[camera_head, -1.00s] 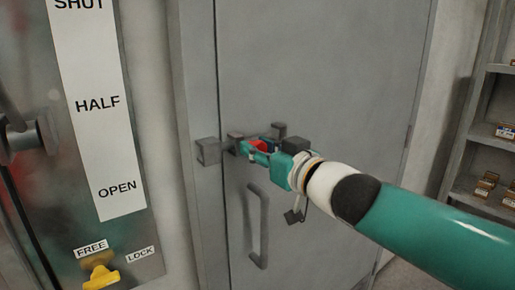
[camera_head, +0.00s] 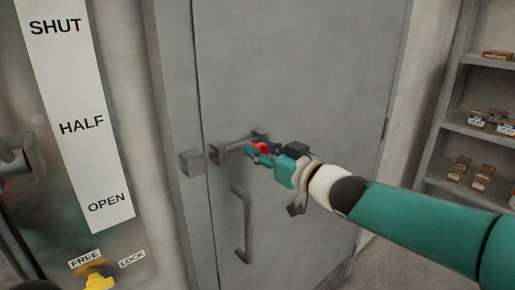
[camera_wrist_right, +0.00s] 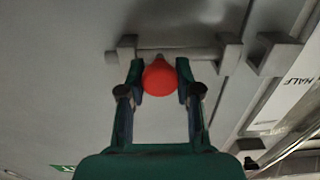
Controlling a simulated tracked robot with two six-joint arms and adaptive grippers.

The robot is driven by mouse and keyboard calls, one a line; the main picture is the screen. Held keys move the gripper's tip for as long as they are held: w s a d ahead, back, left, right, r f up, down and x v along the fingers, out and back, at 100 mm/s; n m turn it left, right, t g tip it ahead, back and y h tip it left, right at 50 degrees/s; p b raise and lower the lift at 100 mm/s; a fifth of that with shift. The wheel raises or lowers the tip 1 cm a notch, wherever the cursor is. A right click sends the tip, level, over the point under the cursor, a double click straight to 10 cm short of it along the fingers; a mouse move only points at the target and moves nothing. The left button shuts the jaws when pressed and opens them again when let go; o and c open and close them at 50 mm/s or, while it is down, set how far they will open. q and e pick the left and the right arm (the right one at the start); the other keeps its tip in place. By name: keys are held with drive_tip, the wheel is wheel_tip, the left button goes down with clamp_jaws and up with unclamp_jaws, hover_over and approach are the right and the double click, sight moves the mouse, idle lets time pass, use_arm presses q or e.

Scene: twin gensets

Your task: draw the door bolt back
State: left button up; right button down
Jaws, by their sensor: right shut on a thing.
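The door bolt (camera_head: 236,145) is a grey bar held in brackets on the grey door (camera_head: 290,70); it also shows in the right wrist view (camera_wrist_right: 205,53). Its red round knob (camera_wrist_right: 159,77) sits between the fingers of my right gripper (camera_head: 261,151), which is shut on it. The knob is toward the right part of the bar in the head view. A square grey keeper (camera_head: 193,162) is on the door frame, with a visible gap between it and the nearest bracket. The fingers partly hide the knob in the head view. My left gripper is not in view.
A grey door handle (camera_head: 243,225) is below the bolt. At left is a panel with a SHUT, HALF, OPEN scale (camera_head: 78,115), a grey lever (camera_head: 18,163) and a yellow knob (camera_head: 97,280). Shelves with small boxes (camera_head: 480,119) stand at right.

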drive_tip(key=c, duration=0.8)
unclamp_jaws()
drive_tip(key=shift+w+d, duration=0.15)
drive_tip(key=shift+d, duration=0.1)
drive_tip(key=shift+a, duration=0.1)
drive_tip(key=v, duration=1.2)
